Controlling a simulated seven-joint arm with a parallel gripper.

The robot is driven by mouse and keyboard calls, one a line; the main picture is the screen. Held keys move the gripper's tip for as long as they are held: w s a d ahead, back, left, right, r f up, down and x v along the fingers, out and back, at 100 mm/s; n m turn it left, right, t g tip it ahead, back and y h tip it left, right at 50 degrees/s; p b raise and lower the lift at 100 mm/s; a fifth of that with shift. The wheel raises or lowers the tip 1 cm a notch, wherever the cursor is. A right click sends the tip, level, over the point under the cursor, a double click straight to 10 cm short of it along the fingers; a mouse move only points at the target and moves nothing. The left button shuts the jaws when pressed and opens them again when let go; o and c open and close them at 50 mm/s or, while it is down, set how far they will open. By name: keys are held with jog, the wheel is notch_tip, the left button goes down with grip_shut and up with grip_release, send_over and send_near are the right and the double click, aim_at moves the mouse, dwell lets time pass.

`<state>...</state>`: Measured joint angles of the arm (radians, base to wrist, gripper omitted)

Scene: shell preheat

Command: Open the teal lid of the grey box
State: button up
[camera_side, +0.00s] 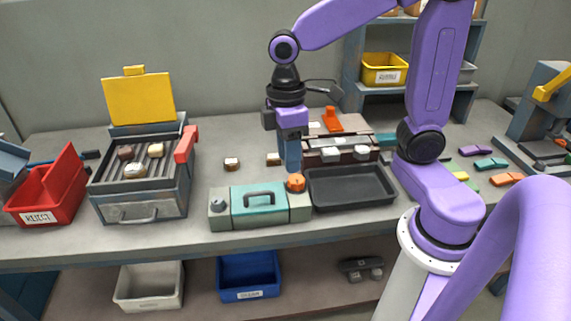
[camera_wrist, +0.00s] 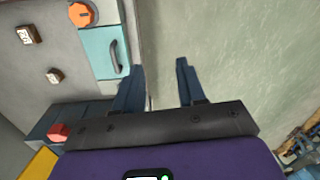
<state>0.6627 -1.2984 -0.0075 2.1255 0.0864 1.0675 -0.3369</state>
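The grey box (camera_side: 219,213) stands near the table's front edge, with its teal lid (camera_side: 258,212) shut. A dark arched handle (camera_side: 260,194) is on the lid. An orange knob (camera_side: 296,183) sits at the box's right end and a grey knob (camera_side: 219,195) at its left. In the wrist view the teal lid (camera_wrist: 97,48) and its handle (camera_wrist: 117,57) show at upper left, beyond one finger. My gripper (camera_side: 292,168) points down near the box's right end, apart from the handle as far as I can tell. In the wrist view my gripper (camera_wrist: 159,80) is open and empty.
A black tray (camera_side: 352,192) lies right of the box. A grill (camera_side: 139,190) with a raised yellow lid (camera_side: 139,98) and a red bin (camera_side: 47,190) stand left. Small blocks (camera_side: 232,163) lie behind the box. White (camera_side: 149,287) and blue (camera_side: 248,277) bins sit below.

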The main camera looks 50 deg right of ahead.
jog(key=s+d+f+n+t, duration=0.1)
jog(key=s+d+f, duration=0.1)
jog(key=s, duration=1.1)
jog(key=shift+d+n, duration=0.3)
jog(key=shift+n, duration=0.1)
jog(key=shift+s+d+f, duration=0.15)
jog(key=shift+s+f, duration=0.05)
jog(key=shift+s, duration=0.15)
jog(key=shift+c, duration=0.3)
jog(key=shift+s+f, duration=0.1)
jog(key=shift+s, duration=0.05)
jog(key=c, duration=0.6)
jog(key=shift+w+f+h, duration=0.2)
jog(key=shift+h, duration=0.1)
grip_shut()
jog(key=w+a+f+n+t+h, duration=0.6)
jog(key=w+f+n, duration=0.1)
jog(key=f, duration=0.2)
jog(key=w+a+f+n+t+h, duration=0.5)
jog(key=w+a+f+n, duration=0.1)
jog(key=a+f+n, duration=0.15)
jog(key=x, duration=0.4)
jog(key=r+x, duration=0.1)
jog(key=x, duration=0.7)
jog(key=shift+w+d+r, duration=0.15)
jog(key=shift+w+d, duration=0.1)
jog(key=shift+d, duration=0.2)
jog(key=shift+w+d+r, duration=0.35)
